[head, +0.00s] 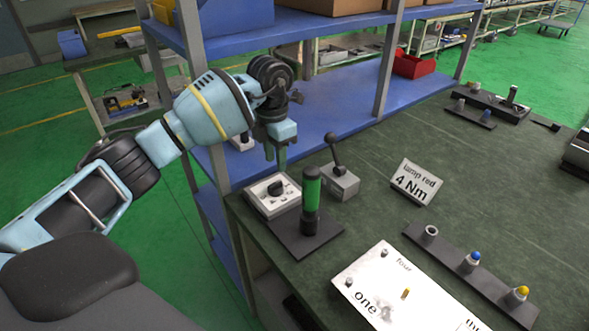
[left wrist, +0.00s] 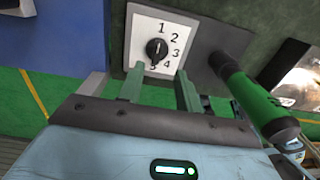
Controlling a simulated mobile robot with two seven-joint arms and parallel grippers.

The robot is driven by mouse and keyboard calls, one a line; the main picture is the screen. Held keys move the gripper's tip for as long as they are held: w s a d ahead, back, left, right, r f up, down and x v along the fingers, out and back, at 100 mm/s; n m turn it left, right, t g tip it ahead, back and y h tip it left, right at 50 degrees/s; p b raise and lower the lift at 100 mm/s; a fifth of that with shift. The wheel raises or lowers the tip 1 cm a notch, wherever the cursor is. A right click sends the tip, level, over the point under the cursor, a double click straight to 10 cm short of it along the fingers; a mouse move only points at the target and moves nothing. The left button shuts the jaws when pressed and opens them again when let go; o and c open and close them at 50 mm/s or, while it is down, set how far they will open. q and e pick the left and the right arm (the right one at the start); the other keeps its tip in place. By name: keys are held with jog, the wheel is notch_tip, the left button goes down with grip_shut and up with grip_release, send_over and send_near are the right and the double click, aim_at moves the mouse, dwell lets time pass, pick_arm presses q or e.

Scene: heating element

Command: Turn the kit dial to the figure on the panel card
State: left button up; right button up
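The kit dial is a black knob (head: 277,187) on a white plate in a grey box, at the table's near left corner. In the left wrist view the knob (left wrist: 156,49) sits among the figures 1 to 5. Its light mark runs roughly up and down; I cannot tell which end points. The panel card (head: 414,182) stands to the right and reads "lamp red 4 Nm". My left gripper (head: 281,156) is above the dial box, pointing down. In the left wrist view its fingers (left wrist: 160,88) are apart with nothing between them, short of the knob. My right gripper is out of view.
A green-handled cylinder (head: 311,190) stands upright on a dark base close beside the dial. A grey box with a black lever (head: 338,180) is behind it. A white board (head: 385,280) with words and a strip of lamps (head: 460,262) lie nearer right. Blue shelving (head: 330,110) stands behind.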

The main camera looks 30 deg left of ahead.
aim_at(275, 184)
pick_arm(q)
jog(key=shift+w+a+r, duration=0.15)
jog(key=shift+a+r, duration=0.05)
jog(key=shift+a, duration=0.05)
jog(key=shift+s, duration=0.25)
jog(key=shift+s+f, duration=0.1)
jog(key=shift+f, duration=0.15)
notch_tip(275, 184, down, 6)
jog(key=shift+r, duration=0.1)
jog(key=shift+d+f, duration=0.1)
jog(key=shift+f, duration=0.55)
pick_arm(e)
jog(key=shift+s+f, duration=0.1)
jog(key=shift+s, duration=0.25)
pick_arm(q)
grip_shut()
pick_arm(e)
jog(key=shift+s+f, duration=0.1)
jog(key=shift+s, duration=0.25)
